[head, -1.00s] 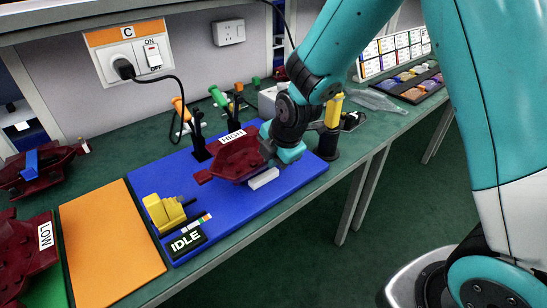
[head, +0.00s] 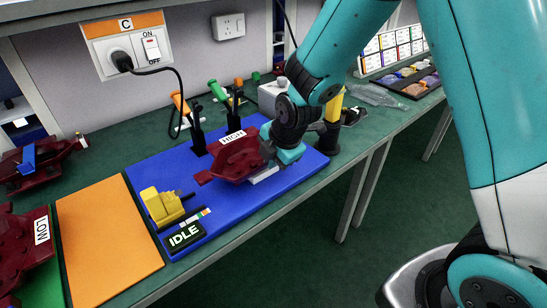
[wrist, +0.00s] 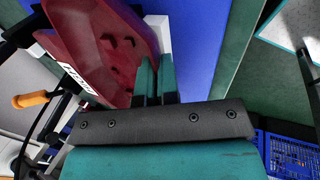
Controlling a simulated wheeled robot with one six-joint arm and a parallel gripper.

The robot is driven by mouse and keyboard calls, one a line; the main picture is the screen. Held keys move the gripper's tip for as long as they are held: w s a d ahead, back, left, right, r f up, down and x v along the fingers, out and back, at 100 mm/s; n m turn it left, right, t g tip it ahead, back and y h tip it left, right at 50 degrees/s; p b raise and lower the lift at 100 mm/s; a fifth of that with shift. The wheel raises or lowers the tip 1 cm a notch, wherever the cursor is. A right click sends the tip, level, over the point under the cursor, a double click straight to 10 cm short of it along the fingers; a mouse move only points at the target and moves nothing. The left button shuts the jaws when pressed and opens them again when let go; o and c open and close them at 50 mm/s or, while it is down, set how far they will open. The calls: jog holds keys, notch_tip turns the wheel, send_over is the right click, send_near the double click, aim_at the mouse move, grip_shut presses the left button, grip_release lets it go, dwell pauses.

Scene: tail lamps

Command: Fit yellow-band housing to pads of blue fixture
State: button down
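A dark red housing (head: 236,158) with a white HIGH label is over the blue fixture (head: 240,215); it also shows in the wrist view (wrist: 105,40). No yellow band shows on it. My gripper (head: 275,150) is at its right end. In the wrist view my fingers (wrist: 155,75) are close together at the housing's edge, apparently shut on it. A white pad (head: 265,174) shows partly under the housing's front edge; other pads are hidden. I cannot tell whether housing and pad touch.
Clamps with orange (head: 180,101) and green (head: 217,90) handles stand behind the housing. A yellow device (head: 162,204) and an IDLE display (head: 185,235) sit at the fixture's left. An orange board (head: 105,235), a LOW housing (head: 20,248) and a blue-banded housing (head: 40,163) lie further left.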

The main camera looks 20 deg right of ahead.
jog(key=shift+f, duration=0.45)
dwell(0.3)
jog(key=c, duration=1.3)
grip_release()
jog(key=shift+r, duration=0.1)
jog(key=p+v, duration=0.1)
jog(key=v, duration=1.6)
jog(key=shift+d+r, duration=0.1)
jog(key=shift+r, duration=0.05)
